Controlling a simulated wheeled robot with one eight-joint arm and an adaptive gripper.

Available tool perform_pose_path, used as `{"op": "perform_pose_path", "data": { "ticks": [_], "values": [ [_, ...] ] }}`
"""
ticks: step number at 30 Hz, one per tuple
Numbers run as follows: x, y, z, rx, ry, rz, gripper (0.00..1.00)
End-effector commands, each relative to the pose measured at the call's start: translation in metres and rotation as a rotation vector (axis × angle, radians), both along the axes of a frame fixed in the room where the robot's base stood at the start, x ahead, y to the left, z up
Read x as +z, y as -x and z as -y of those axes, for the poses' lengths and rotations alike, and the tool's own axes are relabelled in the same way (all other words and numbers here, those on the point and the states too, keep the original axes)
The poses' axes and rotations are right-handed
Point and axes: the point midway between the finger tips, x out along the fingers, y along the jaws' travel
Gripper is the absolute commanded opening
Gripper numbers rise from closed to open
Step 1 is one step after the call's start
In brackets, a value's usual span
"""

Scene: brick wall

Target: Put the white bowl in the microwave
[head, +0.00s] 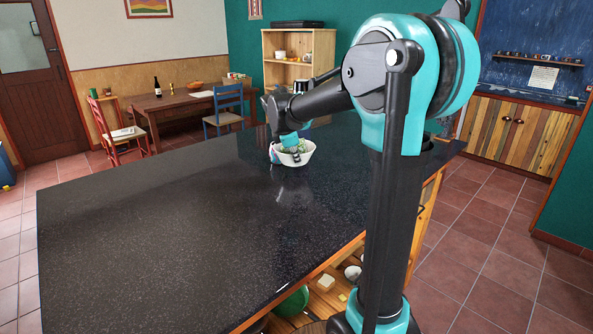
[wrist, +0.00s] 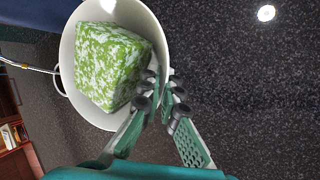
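The white bowl (head: 303,157) is at the far part of the dark counter in the head view. I cannot tell whether it touches the top or hangs just above it. In the wrist view the white bowl (wrist: 66,60) holds a green-and-white mottled block (wrist: 112,65). My gripper (wrist: 163,90) has one finger inside the bowl and one outside, close together with the rim between them; it looks shut on the rim. In the head view my gripper (head: 290,145) is partly hidden at the bowl. I see no microwave in either view.
The counter top (head: 150,230) is bare to the left and front. Bowls and other items sit on the shelf under it. Behind are a wooden table (head: 180,103) with a bottle, a blue chair (head: 224,105), a red chair (head: 118,130) and a wooden shelf unit (head: 270,50).

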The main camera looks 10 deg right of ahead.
Motion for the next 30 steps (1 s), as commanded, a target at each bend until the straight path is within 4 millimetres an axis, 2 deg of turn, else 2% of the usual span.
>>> {"op": "perform_pose_path", "data": {
  "ticks": [5, 13, 24, 27, 30],
  "values": [
    [-0.011, -0.001, 0.000, 0.000, 0.000, 0.001, 0.00],
    [-0.043, -0.001, 0.000, 0.000, 0.000, 0.001, 0.00],
    [-0.047, 0.000, 0.000, 0.000, 0.000, 0.001, 0.00],
    [-0.047, 0.000, 0.000, 0.000, 0.000, 0.000, 0.15],
    [-0.047, 0.000, 0.000, 0.000, 0.000, 0.000, 0.26]
  ]
}}
